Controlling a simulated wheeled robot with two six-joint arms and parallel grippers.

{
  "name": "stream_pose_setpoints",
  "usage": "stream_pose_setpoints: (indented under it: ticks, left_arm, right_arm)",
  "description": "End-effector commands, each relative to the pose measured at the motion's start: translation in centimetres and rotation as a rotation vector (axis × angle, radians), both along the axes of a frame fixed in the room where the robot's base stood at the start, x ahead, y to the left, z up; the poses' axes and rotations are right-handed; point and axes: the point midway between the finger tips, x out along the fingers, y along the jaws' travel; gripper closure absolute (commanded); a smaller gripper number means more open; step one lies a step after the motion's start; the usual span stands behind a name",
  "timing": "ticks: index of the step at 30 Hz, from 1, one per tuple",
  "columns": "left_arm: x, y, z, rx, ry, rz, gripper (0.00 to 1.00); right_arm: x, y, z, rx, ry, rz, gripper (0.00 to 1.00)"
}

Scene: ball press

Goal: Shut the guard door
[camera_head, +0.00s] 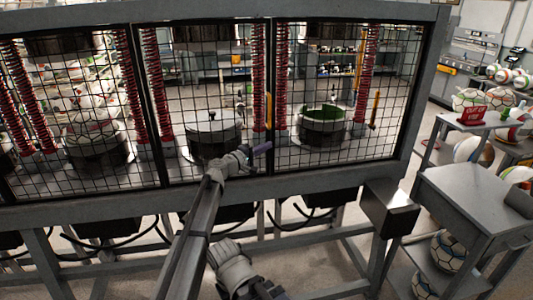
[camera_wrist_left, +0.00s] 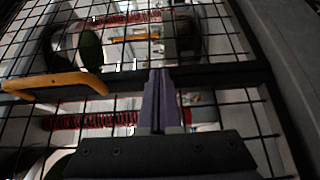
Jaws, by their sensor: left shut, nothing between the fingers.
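The guard door is black wire-mesh panels in dark frames across the front of the press; the middle panel (camera_head: 205,120) and right panel (camera_head: 345,140) stand side by side. A yellow-orange handle (camera_head: 268,110) is on the upright frame bar between them; it also shows at left in the left wrist view (camera_wrist_left: 58,82). My left gripper (camera_head: 262,148) is shut and empty, just below that handle. In the left wrist view its purple fingers (camera_wrist_left: 162,78) reach over the dark frame bar. I cannot tell whether they touch it.
Behind the mesh are red springs (camera_head: 158,85) and round dark moulds (camera_head: 215,130). A second yellow bar (camera_head: 375,110) shows at the right panel. A grey box (camera_head: 388,207) juts from the lower right frame. A grey cart (camera_head: 480,200) and balls stand at right.

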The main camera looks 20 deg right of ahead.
Motion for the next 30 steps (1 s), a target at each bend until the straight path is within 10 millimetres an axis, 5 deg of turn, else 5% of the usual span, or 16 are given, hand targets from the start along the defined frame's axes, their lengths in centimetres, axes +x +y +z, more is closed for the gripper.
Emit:
stream_pose_setpoints:
  ticks: [20,30]
  left_arm:
    - [0.8,0.1,0.0,-0.001,0.0,0.006,1.0]
    - [-2.8,0.9,0.1,0.0,-0.001,0.001,1.0]
  right_arm:
    - [0.0,0.0,0.0,0.0,0.0,0.0,0.5]
    - [0.0,0.0,0.1,0.0,0.0,0.0,0.5]
